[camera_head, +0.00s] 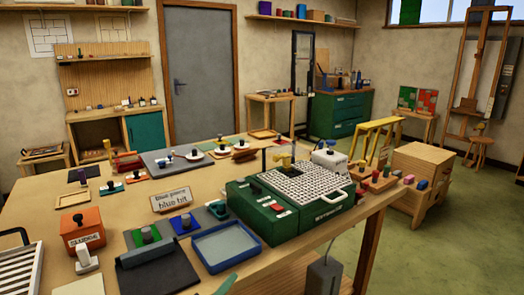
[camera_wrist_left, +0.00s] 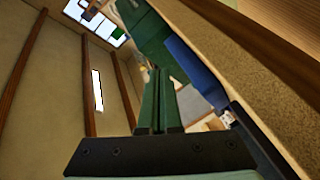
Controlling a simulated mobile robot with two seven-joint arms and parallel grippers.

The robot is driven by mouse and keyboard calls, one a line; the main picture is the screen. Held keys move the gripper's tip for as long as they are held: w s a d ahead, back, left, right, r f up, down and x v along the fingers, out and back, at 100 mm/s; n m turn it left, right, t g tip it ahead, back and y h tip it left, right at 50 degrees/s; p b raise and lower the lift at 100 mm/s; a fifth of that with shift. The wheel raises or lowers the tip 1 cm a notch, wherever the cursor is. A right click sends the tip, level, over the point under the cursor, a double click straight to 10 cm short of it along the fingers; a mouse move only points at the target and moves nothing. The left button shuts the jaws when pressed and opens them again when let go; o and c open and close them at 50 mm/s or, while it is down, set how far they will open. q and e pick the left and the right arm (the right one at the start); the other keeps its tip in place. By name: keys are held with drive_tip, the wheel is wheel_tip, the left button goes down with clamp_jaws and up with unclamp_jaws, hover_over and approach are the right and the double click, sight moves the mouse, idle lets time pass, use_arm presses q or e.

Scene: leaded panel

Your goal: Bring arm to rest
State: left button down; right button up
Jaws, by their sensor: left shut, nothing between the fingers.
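My left gripper (camera_head: 226,285) shows only as a small green tip at the bottom edge of the head view, in front of the table's near edge. In the left wrist view the two green fingers of my left gripper (camera_wrist_left: 158,75) lie side by side, shut, with nothing between them. The wrist view is tilted, with wall, beams and a window behind the fingers. My right gripper is in neither view.
The wooden table (camera_head: 225,190) carries a green machine (camera_head: 262,212), a blue tray (camera_head: 226,246), an orange box (camera_head: 82,229), a dark mat (camera_head: 160,275) and a sign (camera_head: 171,199). A grey box (camera_head: 323,275) is by the near edge. Green floor (camera_head: 450,240) is clear at right.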

use_arm(q)
drive_tip(key=s+a+f+m+g+y, duration=0.2)
drive_tip(key=s+a+f+m+g, duration=0.1)
drive_tip(key=s+f, duration=0.8)
drive_tip(key=s+a+f+m+g+y, duration=0.2)
drive_tip(key=s+f, duration=0.9)
drive_tip(key=s, duration=0.6)
drive_tip(key=a+m+g, duration=0.1)
drive_tip(key=a+m, duration=0.1)
drive_tip(key=a, duration=0.1)
drive_tip(key=shift+s+a+f+m+y, duration=0.25)
drive_tip(key=shift+s+a+m+y, duration=0.05)
drive_tip(key=shift+s+a+y, duration=0.1)
